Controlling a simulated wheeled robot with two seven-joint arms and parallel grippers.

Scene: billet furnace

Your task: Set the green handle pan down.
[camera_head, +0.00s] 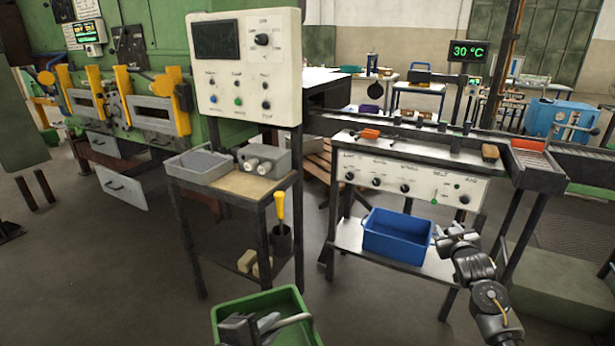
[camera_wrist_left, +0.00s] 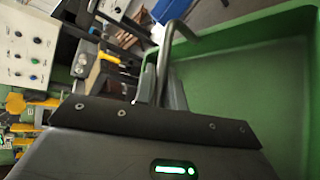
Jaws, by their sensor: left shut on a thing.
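The green pan (camera_head: 288,300) is at the bottom middle of the head view, partly cut off by the lower edge. It also fills the right side of the left wrist view (camera_wrist_left: 235,75). My left gripper (camera_head: 262,325) is shut on its grey bar handle (camera_wrist_left: 168,55), and the jaws hide part of that bar. The pan is in front of the small table, and whether anything is under it is not shown. My right gripper (camera_head: 445,236) is beside the right side of a blue bin (camera_head: 395,240); its jaw opening is too small to tell.
A small table (camera_head: 238,183) holds a grey tray (camera_head: 198,168) and a grey box with knobs (camera_head: 263,158). A yellow-handled tool (camera_head: 280,208) stands in a dark cup. The blue bin sits on a low shelf under the conveyor. Bare floor (camera_head: 340,305) lies between.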

